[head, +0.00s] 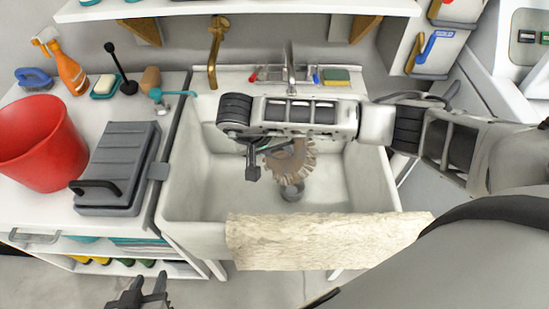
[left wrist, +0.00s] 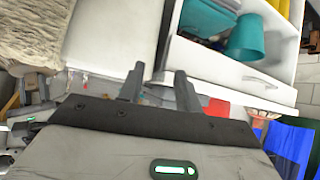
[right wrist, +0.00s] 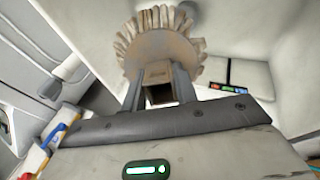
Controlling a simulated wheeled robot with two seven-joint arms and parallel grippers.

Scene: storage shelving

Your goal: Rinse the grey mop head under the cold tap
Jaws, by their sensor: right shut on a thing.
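A round mop head (head: 295,158) with a fringed rim hangs inside the white sink (head: 350,215), above the drain. It looks tan-brown rather than grey. It also shows in the right wrist view (right wrist: 160,45), just beyond my right gripper (right wrist: 158,92), whose fingers are shut on its square socket. In the head view the right gripper (head: 262,158) is partly hidden under its own arm. The tap spout (head: 290,62) is at the sink's back, with a blue handle (head: 316,76) on its right and a red handle (head: 253,77) on its left. No water shows. My left gripper (head: 140,292) is open and empty, low in front of the counter.
A shaggy cream cloth (head: 320,240) lies over the sink's front edge. A red bucket (head: 42,143) and a grey case (head: 120,165) stand on the left counter, with an orange spray bottle (head: 65,68) behind. A green-yellow sponge (head: 336,76) lies right of the tap.

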